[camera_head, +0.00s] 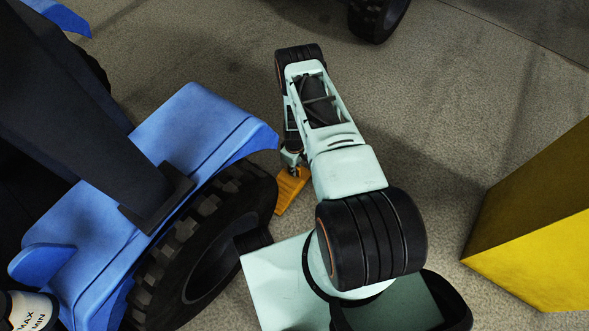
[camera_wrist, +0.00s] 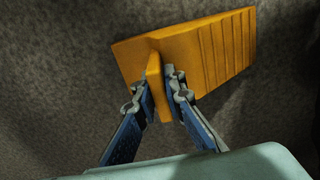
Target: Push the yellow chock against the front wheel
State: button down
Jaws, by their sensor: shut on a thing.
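The yellow chock (camera_head: 291,190) lies on the floor just right of the front wheel (camera_head: 208,247) of the blue vehicle in the head view. A gap of floor seems to show between them, but I cannot tell how wide it is. In the wrist view the chock (camera_wrist: 205,52) is an orange-yellow wedge with a ridged slope and an upright fin. My gripper (camera_wrist: 159,88) is shut on the fin, one finger on each side. In the head view my gripper (camera_head: 292,168) is small and partly hidden by my arm.
The blue vehicle's fender (camera_head: 190,130) overhangs the wheel at left. A large yellow block (camera_head: 535,230) stands at right. Another black tyre (camera_head: 378,15) is at the top. Open concrete floor lies beyond my arm and between it and the yellow block.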

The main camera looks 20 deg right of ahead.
jog(key=shift+a, duration=0.15)
jog(key=c, duration=1.9)
grip_release()
jog(key=shift+s, duration=0.1)
jog(key=shift+c, duration=0.2)
